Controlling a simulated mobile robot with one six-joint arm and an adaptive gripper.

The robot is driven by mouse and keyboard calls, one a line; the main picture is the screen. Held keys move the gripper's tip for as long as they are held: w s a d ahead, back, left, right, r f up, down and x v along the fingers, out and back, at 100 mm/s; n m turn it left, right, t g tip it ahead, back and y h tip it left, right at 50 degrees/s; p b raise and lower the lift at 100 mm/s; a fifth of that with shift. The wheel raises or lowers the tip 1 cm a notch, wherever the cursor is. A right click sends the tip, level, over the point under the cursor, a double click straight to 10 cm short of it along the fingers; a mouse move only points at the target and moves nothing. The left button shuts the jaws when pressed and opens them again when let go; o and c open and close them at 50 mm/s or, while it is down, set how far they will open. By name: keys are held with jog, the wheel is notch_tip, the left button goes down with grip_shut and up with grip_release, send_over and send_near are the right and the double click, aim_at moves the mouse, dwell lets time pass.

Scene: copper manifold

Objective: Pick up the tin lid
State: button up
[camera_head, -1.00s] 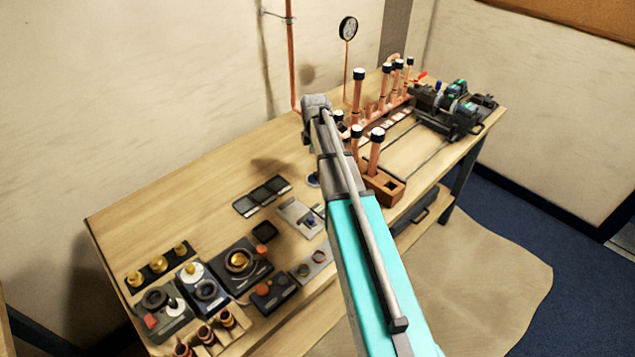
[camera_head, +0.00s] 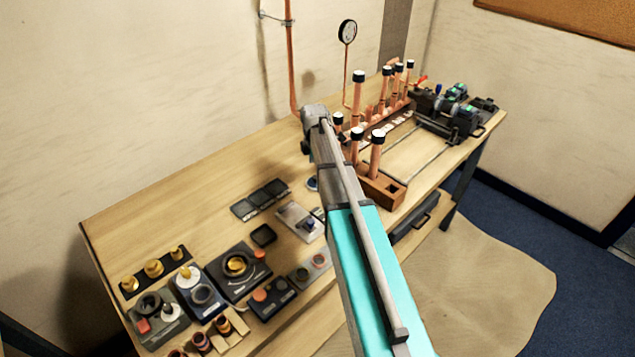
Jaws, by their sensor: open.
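I cannot pick out the tin lid for sure. A small round blue item (camera_head: 312,184) lies on the bench, partly hidden by my arm; I cannot tell whether it is the tin or its lid. A small dark square tray (camera_head: 263,236) lies to its lower left, seemingly empty. My arm reaches from the bottom right up over the bench, its grey wrist in front of the back part. My gripper's fingers are hidden behind the wrist and arm, and nothing held can be seen.
Copper pipes with black caps stand in a wooden block (camera_head: 385,190) right of my arm. A black clamp machine (camera_head: 455,110) stands at the right end. Knobbed devices (camera_head: 240,270) crowd the left front. The bench's back left (camera_head: 180,205) is clear.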

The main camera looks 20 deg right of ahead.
aim_at(315, 176)
jog(key=shift+s+f+b, duration=0.2)
jog(key=shift+f+b, duration=0.45)
jog(key=shift+f, duration=0.05)
jog(key=shift+s+f+b, duration=0.15)
jog(key=shift+f+b, duration=0.45)
jog(key=shift+f, duration=0.1)
jog(key=shift+f+b, duration=0.95)
jog(key=shift+f, duration=0.05)
jog(key=c, duration=1)
